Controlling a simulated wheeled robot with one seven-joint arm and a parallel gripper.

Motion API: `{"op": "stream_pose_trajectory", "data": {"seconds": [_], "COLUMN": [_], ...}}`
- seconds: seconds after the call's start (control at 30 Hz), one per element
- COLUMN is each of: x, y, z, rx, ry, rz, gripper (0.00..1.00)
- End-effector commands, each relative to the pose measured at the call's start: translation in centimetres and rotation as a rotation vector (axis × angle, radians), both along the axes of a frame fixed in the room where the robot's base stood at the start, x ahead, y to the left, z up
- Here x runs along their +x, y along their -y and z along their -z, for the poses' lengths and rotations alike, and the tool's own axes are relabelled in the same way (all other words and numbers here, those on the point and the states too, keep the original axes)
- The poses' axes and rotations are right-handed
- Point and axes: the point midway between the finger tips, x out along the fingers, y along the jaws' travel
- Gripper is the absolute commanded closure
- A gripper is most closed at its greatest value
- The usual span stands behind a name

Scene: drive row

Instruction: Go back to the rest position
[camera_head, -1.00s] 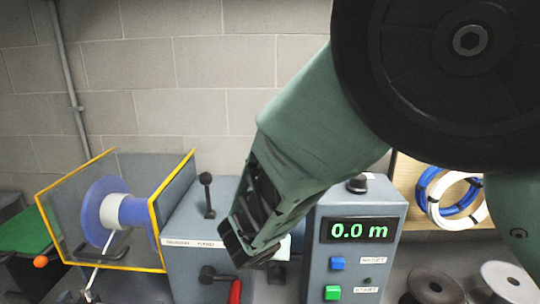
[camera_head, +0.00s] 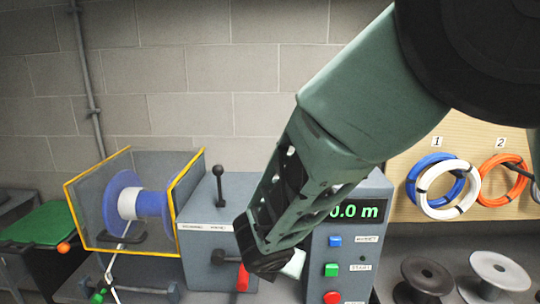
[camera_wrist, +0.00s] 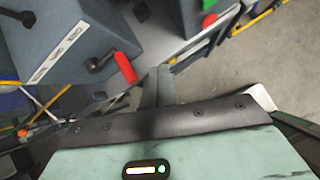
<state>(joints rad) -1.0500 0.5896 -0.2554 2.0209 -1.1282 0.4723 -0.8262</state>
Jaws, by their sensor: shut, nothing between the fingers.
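My gripper (camera_head: 262,262) is at the lower end of my green arm in the head view. It hangs in front of the grey machine, between the lever box (camera_head: 205,196) and the meter box (camera_head: 348,232). It is shut and holds nothing. The meter box display reads 0.0 m, its left edge partly hidden by my arm. In the wrist view my green wrist housing fills the bottom, and a red handle (camera_wrist: 125,67) of the machine lies beyond it.
A blue and white spool (camera_head: 135,203) sits in a yellow-edged guard at left. A green surface (camera_head: 38,222) is at far left. Blue, white and orange coils (camera_head: 500,180) hang on a wooden board at right. Empty reels (camera_head: 495,275) stand below it.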

Motion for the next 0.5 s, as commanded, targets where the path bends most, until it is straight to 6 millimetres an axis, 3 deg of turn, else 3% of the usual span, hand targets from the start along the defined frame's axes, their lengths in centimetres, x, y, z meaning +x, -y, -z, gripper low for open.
{"op": "stream_pose_trajectory", "data": {"seconds": [0.27, 0.37, 0.5], "x": [-3.8, -6.1, -11.1], "y": [3.9, 5.5, 8.2], "z": [-0.1, -0.4, -0.9], "rx": [0.223, 0.323, 0.494], "ry": [-0.093, -0.137, -0.21], "rz": [0.38, 0.575, 0.951], "gripper": [1.0, 1.0, 1.0]}}
